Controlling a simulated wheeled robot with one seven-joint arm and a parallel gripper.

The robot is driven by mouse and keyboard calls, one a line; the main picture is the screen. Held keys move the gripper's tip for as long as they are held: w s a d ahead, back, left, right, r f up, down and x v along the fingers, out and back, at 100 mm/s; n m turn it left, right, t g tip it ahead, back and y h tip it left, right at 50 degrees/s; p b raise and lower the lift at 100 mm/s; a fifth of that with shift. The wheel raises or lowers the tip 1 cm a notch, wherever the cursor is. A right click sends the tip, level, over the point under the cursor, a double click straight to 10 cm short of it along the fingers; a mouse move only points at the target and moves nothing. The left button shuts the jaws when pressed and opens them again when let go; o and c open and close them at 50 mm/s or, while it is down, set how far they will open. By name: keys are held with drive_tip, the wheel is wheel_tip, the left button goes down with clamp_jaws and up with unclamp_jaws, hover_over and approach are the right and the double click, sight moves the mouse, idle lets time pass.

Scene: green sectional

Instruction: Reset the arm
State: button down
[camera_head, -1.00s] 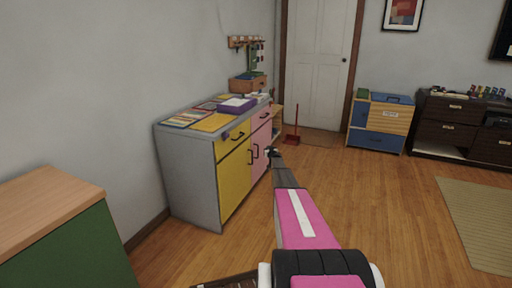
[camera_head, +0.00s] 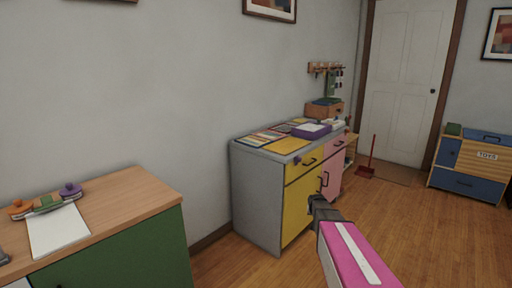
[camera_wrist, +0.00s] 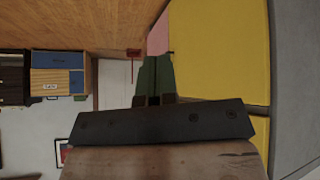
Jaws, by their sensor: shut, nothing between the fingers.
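My arm reaches forward from the lower right of the head view, with a pink link and a dark wrist. My gripper (camera_head: 316,200) is at its far end, in front of the yellow door of the grey cabinet (camera_head: 257,196). The fingers are too small to make out in the head view. In the wrist view my gripper (camera_wrist: 156,75) shows its fingers together with nothing between them. The yellow cabinet front (camera_wrist: 222,50) fills the right of that view.
A wood-topped green cabinet (camera_head: 150,235) with paper and clips stands at left. Papers and a purple box (camera_head: 311,131) lie on the grey cabinet. A red dustpan (camera_head: 366,171) and a toy cabinet (camera_head: 470,165) are by the white door (camera_head: 402,80). Floor at right is clear.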

drive_tip(key=s+a+r+n+g+y, duration=0.1)
drive_tip(key=s+a, duration=0.5)
drive_tip(key=s, duration=0.9)
drive_tip(key=s+a+r+n+g+y, duration=0.1)
drive_tip(key=s+a+r+g, duration=0.2)
drive_tip(key=s, duration=1.3)
drive_tip(key=a+g, duration=0.3)
drive_tip(key=a, duration=0.1)
drive_tip(key=shift+r+y, duration=0.2)
drive_tip(key=shift+y, duration=0.1)
drive_tip(key=shift+a, duration=0.1)
